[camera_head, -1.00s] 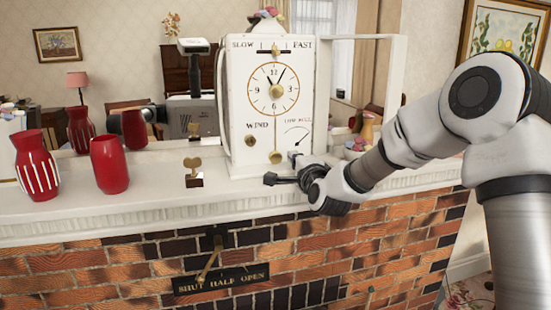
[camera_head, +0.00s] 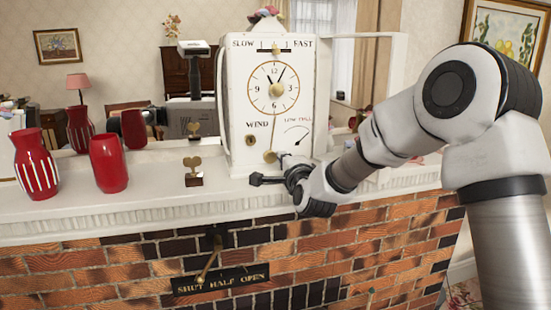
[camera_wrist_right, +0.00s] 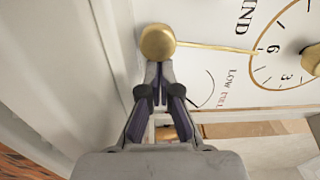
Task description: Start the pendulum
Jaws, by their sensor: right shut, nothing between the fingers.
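The white clock (camera_head: 240,110) stands on the mantel with its pendulum hanging over the front. The round brass bob (camera_head: 270,156) is left of the dial's centre line, so the rod is tilted. In the right wrist view the bob (camera_wrist_right: 157,42) lies just beyond my fingertips, at the end of its thin rod (camera_wrist_right: 215,47). My right gripper (camera_head: 284,160) reaches in from the right, low at the clock's front. Its fingers (camera_wrist_right: 158,70) are shut with nothing between them; the tips appear to touch the bob's edge. My left gripper is not in view.
A brass key (camera_head: 193,170) on a small block stands left of the clock. Red vases (camera_head: 108,163) stand farther left on the mantel (camera_head: 120,205). A brass lever (camera_head: 210,262) with a SHUT HALF OPEN plate is on the brick front below. A mirror is behind.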

